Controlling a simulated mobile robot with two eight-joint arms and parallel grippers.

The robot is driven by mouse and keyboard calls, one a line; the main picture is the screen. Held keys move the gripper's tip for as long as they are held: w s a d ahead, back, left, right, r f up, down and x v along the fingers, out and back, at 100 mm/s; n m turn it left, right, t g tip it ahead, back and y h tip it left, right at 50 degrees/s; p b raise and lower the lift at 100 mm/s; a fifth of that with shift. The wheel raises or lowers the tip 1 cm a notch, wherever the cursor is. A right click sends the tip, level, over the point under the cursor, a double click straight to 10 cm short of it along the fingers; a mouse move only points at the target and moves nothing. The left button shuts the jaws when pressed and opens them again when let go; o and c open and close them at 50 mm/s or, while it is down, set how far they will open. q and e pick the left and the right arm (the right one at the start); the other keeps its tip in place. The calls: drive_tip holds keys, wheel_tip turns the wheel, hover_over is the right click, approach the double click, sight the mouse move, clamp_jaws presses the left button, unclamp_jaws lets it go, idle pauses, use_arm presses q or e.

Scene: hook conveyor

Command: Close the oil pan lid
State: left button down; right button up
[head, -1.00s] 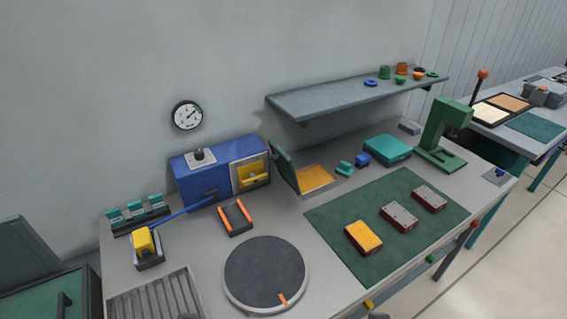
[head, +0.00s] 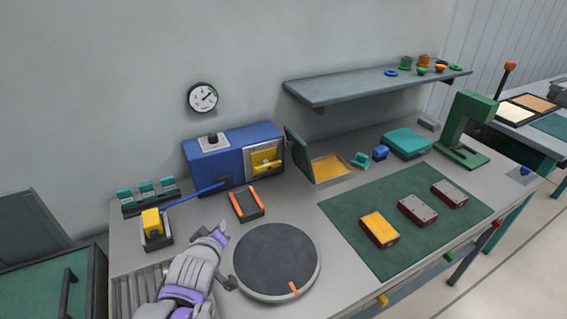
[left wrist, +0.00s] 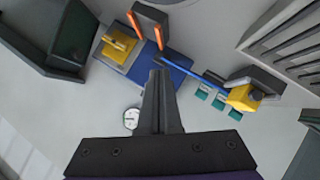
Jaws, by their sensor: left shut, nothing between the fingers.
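The oil pan (head: 337,182) is a shallow tray with a yellow-orange inside at the back of the bench. Its dark green lid (head: 297,154) stands open, nearly upright, along the tray's left side. My left gripper (head: 220,240) is over the front left of the bench, left of the round turntable and well apart from the pan. Its fingers (left wrist: 159,90) are together and empty in the left wrist view. My right gripper is not in view.
The dark turntable (head: 275,258) is at the front. A green mat (head: 350,220) bears several small blocks. A shelf (head: 370,87) hangs above.

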use_arm(q)
drive_tip(key=w+d+r+n+t+h+b, duration=0.1)
drive_tip(key=w+d, duration=0.3)
drive_tip(key=w, duration=0.5)
drive_tip(key=w+d+r+n+t+h+b, duration=0.1)
drive_tip(key=w+d+n+t, duration=0.3)
drive_tip(key=w, duration=0.6)
drive_tip(key=w+d+n+t+h+b, duration=0.2)
drive_tip(key=w+d, duration=0.3)
drive_tip(key=w, duration=0.5)
drive_tip(key=shift+d+r+n+h, duration=0.25)
drive_tip(key=shift+r+n+h, duration=0.15)
drive_tip(key=shift+n+h, duration=0.3)
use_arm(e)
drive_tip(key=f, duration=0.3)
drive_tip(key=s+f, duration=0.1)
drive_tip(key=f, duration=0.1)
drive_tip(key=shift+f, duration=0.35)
use_arm(q)
drive_tip(key=shift+w, duration=0.1)
